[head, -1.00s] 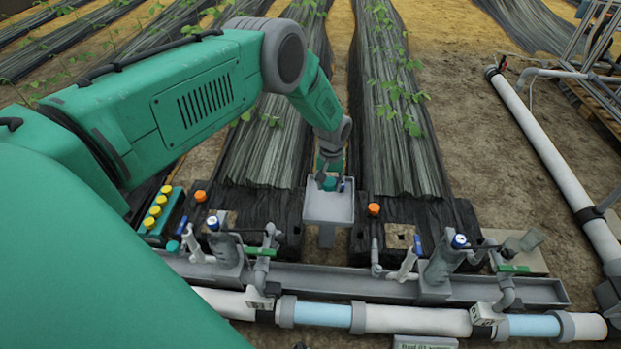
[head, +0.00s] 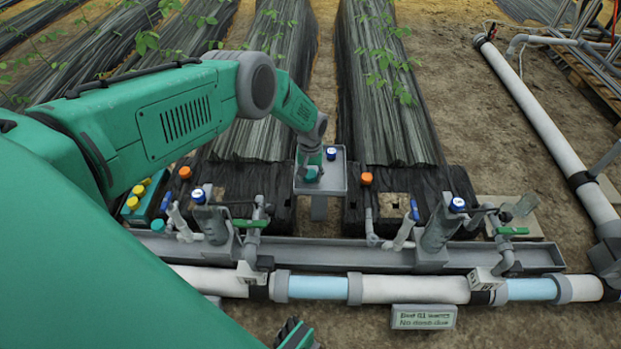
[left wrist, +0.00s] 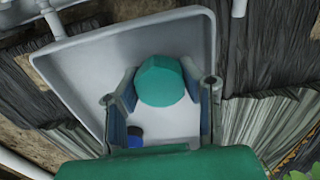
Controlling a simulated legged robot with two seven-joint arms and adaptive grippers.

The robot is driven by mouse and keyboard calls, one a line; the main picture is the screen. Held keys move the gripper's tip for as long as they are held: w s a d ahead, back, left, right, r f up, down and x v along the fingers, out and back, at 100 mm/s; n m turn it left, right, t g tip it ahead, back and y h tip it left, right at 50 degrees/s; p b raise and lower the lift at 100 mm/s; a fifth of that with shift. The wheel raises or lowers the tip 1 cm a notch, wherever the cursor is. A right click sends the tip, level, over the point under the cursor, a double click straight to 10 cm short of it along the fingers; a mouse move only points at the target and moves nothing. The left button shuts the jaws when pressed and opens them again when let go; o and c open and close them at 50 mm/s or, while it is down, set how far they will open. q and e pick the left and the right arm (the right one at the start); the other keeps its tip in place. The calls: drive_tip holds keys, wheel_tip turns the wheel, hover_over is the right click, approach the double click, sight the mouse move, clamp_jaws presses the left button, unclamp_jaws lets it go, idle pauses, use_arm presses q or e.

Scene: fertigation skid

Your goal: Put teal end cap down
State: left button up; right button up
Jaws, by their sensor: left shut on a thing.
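My left gripper (head: 311,168) is over the grey tray (head: 342,189) beyond the trough. In the left wrist view, the gripper (left wrist: 164,95) is shut on the teal end cap (left wrist: 160,80), with one finger on each side of it. The cap is inside the outline of the tray (left wrist: 80,72), whose raised rim shows around it. I cannot tell whether the cap touches the tray floor. In the head view the teal cap (head: 311,174) shows low at the fingers, partly hidden.
A blue cap (head: 331,153) stands in the tray close to the gripper; it also shows in the left wrist view (left wrist: 135,137). Orange caps (head: 366,178) flank the tray. A teal rack with yellow caps (head: 134,203) is at left. Valves and a pipe (head: 410,290) run in front.

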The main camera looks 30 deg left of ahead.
use_arm(q)
drive_tip(key=shift+d+r, duration=0.1)
drive_tip(key=shift+r, duration=0.15)
drive_tip(key=shift+f, duration=0.65)
drive_tip(key=o, duration=1.1)
drive_tip(key=shift+r, duration=0.1)
